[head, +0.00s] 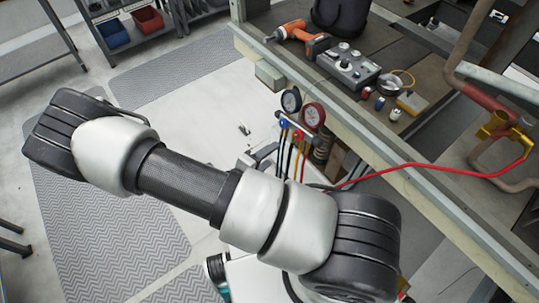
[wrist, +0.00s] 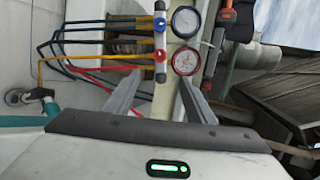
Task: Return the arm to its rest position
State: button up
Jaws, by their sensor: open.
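My arm (head: 185,180) stretches across the left and middle of the head view, bent, with its wrist end mostly hidden behind its links. My gripper (wrist: 160,78) is open in the wrist view, its two grey fingers apart and not closed on anything. The manifold gauge set, with a blue-rimmed gauge (wrist: 186,22) and a red-rimmed gauge (wrist: 186,61), lies just beyond the fingertips; I cannot tell the exact gap. In the head view the gauge set (head: 312,116) hangs at the bench's front edge, with several hoses hanging down.
The workbench (head: 400,155) on the right holds an orange drill (head: 297,36), a grey device (head: 347,64) and small parts. A red hose (head: 425,166) runs across its edge to a yellow valve fitting (head: 497,125). Shelves with bins (head: 148,20) stand back left. Open floor (head: 205,110) lies between.

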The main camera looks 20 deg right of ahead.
dwell(0.3)
jog(key=s+r+n+y, duration=0.3)
jog(key=s+r+n, duration=0.1)
jog(key=r+n, duration=0.6)
jog(key=s+r+n+g+y, duration=0.1)
jog(key=s+r+n+y, duration=0.3)
jog(key=r+n, duration=0.6)
jog(key=s+r+n+g+y, duration=0.1)
jog(key=s+r+n+y, duration=0.2)
jog(key=r+n, duration=0.6)
notch_tip(320, 180, up, 11)
jog(key=shift+s+a+r+n+y+p, duration=0.15)
jog(key=shift+s+a+n+y+p, duration=0.25)
jog(key=shift+s, duration=0.3)
